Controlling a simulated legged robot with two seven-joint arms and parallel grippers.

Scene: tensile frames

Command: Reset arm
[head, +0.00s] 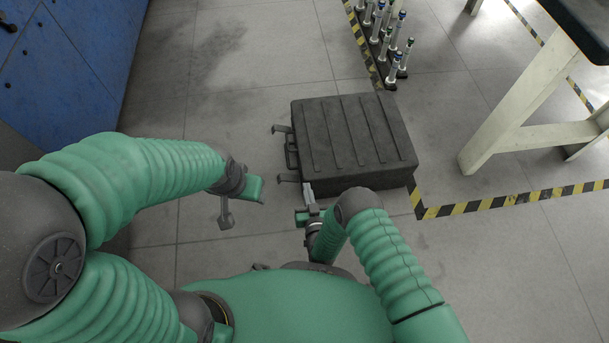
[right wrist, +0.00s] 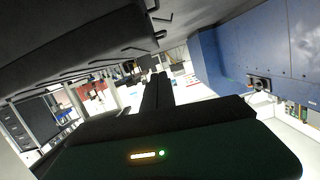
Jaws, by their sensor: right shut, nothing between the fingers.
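A dark grey ribbed case (head: 355,140) lies flat and closed on the floor in the head view. Its handle is on its left side, and two latches (head: 281,128) stick out there. My right gripper (head: 308,190) is beside the case's near left corner, close to the lower latch; I cannot tell whether it touches. In the right wrist view its dark fingers (right wrist: 157,92) are together and empty, with the dark case (right wrist: 70,40) above left. My left gripper (head: 232,205) hangs left of the case, clear of it; its jaws do not show clearly.
A rack of tubes (head: 385,40) stands on the floor behind the case. A table with pale legs (head: 520,105) is at the right. Yellow-black tape (head: 500,200) marks the floor. A blue cabinet (head: 75,60) stands at the left.

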